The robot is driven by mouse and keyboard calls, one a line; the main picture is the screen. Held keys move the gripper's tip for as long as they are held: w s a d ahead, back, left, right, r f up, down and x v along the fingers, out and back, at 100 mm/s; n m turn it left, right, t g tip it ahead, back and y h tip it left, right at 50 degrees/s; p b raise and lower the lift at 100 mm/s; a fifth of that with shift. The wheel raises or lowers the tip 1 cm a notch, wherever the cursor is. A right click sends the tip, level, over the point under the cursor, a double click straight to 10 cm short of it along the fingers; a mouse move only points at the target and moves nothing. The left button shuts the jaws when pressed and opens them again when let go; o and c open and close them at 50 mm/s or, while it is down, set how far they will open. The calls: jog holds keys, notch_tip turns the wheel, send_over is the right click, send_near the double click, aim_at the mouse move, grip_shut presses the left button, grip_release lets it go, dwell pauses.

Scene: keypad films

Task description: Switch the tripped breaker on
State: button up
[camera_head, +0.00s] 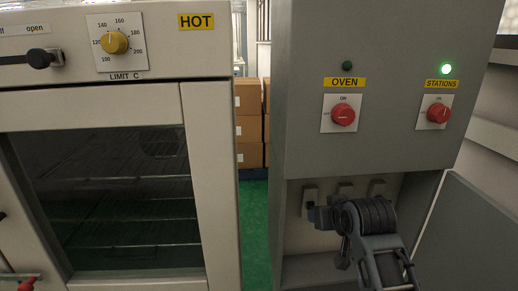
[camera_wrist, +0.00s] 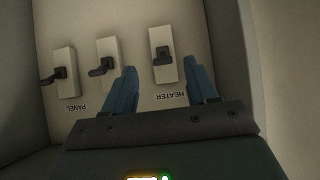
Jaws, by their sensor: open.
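Three breakers sit in an open recess below the grey cabinet front. In the wrist view their labels are upside down. The HEATER breaker (camera_wrist: 162,56) has a dark lever and lies between the spread fingers of my gripper (camera_wrist: 160,74), which is open and empty. Contact cannot be told. The middle breaker (camera_wrist: 106,48) and the PANEL breaker (camera_wrist: 64,58) have levers reaching leftward in that view; the HEATER lever looks different. The head view shows my gripper (camera_head: 318,214) at the leftmost breaker (camera_head: 310,192), partly covering it.
Above the recess are the OVEN knob (camera_head: 343,116) with a dark lamp (camera_head: 347,66) and the STATIONS knob (camera_head: 439,113) with a lit green lamp (camera_head: 446,69). An oven (camera_head: 210,160) marked HOT stands left. The recess door (camera_head: 465,235) hangs open at right.

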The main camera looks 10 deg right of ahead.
jog(key=s+f+t, duration=0.1)
jog(key=s+f, duration=0.3)
jog(key=s, duration=0.5)
jog(key=s+f, duration=0.5)
jog(key=s, duration=0.4)
jog(key=s+f+t, duration=0.1)
jog(key=s+f, duration=0.3)
jog(key=s, duration=0.5)
jog(key=s+r+t, duration=0.1)
jog(key=s+r, duration=0.5)
jog(key=s, duration=0.7)
jog(key=s+r+t, duration=0.1)
jog(key=s+r, duration=0.6)
jog(key=s, duration=0.6)
jog(key=shift+r, duration=0.3)
